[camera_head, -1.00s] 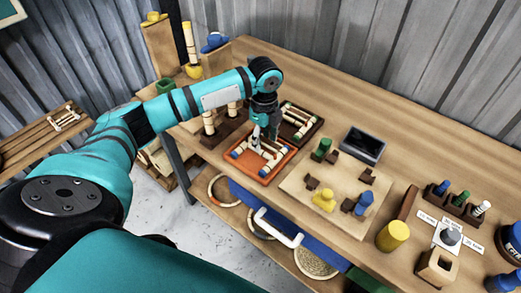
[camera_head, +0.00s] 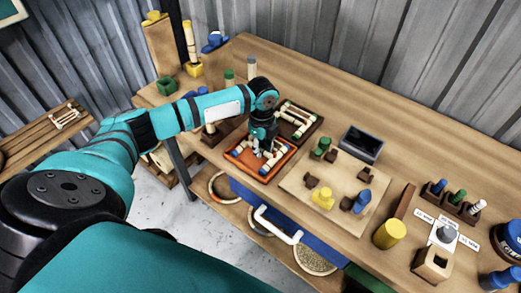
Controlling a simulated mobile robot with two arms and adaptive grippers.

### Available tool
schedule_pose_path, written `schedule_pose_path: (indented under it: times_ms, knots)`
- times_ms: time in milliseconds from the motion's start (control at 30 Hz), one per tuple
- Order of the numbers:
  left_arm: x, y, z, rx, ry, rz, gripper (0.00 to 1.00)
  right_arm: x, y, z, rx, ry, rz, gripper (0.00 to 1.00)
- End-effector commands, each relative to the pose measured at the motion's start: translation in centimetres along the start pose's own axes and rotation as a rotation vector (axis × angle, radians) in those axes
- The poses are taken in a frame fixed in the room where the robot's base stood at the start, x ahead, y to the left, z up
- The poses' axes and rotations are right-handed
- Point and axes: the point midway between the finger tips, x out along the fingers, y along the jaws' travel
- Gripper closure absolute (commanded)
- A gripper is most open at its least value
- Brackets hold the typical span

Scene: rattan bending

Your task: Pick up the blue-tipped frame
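The blue-tipped frame (camera_head: 275,160) is made of pale rods with blue ends and lies in the orange tray (camera_head: 236,157) near the table's front edge. My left gripper (camera_head: 259,152) points down into this tray, over the middle of the frame. The fingers partly hide the frame. They are small and dark here, so I cannot tell whether they are closed on a rod. A second frame, with green tips (camera_head: 297,118), lies in the dark brown tray just behind. My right gripper is not in view.
A tan board (camera_head: 295,187) with brown blocks and yellow, green and blue pegs lies right of the orange tray. A black bin (camera_head: 362,144) stands behind it. Upright rods stand left of the trays, near my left arm.

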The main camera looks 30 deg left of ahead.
Motion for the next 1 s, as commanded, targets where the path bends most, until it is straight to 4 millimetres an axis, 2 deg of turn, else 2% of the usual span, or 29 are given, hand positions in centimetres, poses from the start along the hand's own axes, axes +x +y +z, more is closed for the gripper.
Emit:
schedule_pose_path:
  times_ms: [67, 500, 667, 767, 867, 1000]
  knots:
    - [0.0, 0.0, 0.0, 0.000, 0.000, 0.000, 1.00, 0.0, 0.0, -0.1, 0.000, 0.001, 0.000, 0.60]
    - [-0.3, -0.1, 0.0, 0.000, 0.000, -0.002, 1.00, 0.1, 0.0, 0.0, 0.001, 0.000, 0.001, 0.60]
    - [-1.6, -0.1, 0.1, 0.001, -0.001, -0.004, 1.00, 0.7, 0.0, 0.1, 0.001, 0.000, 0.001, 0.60]
    - [-3.2, -0.2, 0.1, 0.000, 0.000, -0.006, 1.00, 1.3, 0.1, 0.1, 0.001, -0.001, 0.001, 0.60]
    - [-3.5, 1.6, -0.2, 0.002, -0.001, 0.002, 1.00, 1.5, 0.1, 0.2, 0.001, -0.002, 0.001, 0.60]
    - [-3.7, 4.9, -0.8, 0.003, -0.002, 0.001, 1.00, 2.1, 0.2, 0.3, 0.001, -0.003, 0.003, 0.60]
